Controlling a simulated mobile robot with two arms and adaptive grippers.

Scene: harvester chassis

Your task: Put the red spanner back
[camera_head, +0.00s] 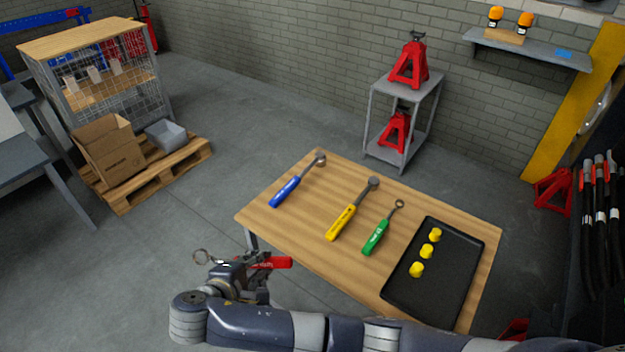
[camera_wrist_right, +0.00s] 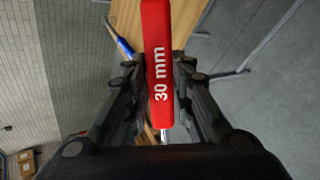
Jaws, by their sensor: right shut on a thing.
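The red spanner (camera_head: 272,262) is in my right gripper (camera_head: 246,268), off the left front side of the wooden table (camera_head: 300,240). Its ring end points left and its red handle right in the head view. In the right wrist view, the red handle marked "30 mm" (camera_wrist_right: 158,70) lies between the fingers of my right gripper (camera_wrist_right: 158,100), which are shut on it. On the table lie a blue spanner (camera_head: 290,188), a yellow spanner (camera_head: 347,215) and a green spanner (camera_head: 380,232), side by side. My left gripper is not in view.
A black tray (camera_head: 405,300) with 3 yellow pieces (camera_head: 429,247) lies on the table's right part. Beyond the table stands a grey stand (camera_head: 375,120) with red jacks. At left are a pallet (camera_head: 190,160), a cardboard box (camera_head: 108,150) and a wire cage. The table's left corner is bare.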

